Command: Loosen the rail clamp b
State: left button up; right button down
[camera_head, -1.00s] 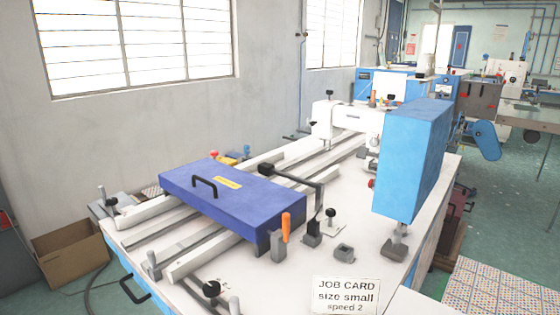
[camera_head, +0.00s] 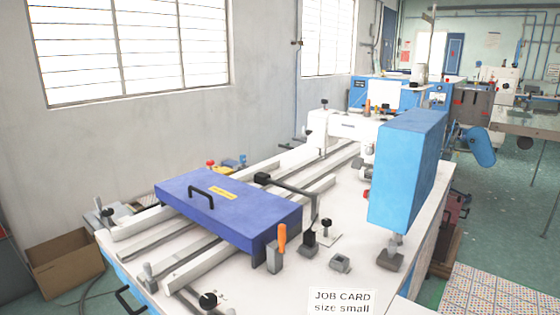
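Neither of my grippers shows in the head view. Clamp-like fittings with upright handles sit at the near ends of the pale rails (camera_head: 205,262). One is a grey fitting with a dark-topped handle (camera_head: 100,208) at the left end. Another is a small grey lever (camera_head: 148,273) at the front. A black round knob (camera_head: 207,300) is at the bottom edge, partly cut off. I see no label telling which is rail clamp b. A blue-purple cover plate (camera_head: 228,208) with a black handle lies across the rails and hides part of them.
A tall blue machine head (camera_head: 405,170) stands right on the white table (camera_head: 335,258). An orange-handled tool (camera_head: 281,238) stands upright in a grey holder by the plate. Small grey blocks and a job card (camera_head: 341,301) are at the front. A cardboard box (camera_head: 60,262) is on the floor left.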

aim_at(107, 212)
jog(key=i+j, duration=0.1)
jog(key=j, duration=0.3)
jog(key=i+j+z, duration=0.15)
jog(key=j, duration=0.2)
jog(key=i+j, duration=0.1)
jog(key=j, duration=0.3)
jog(key=z, duration=0.05)
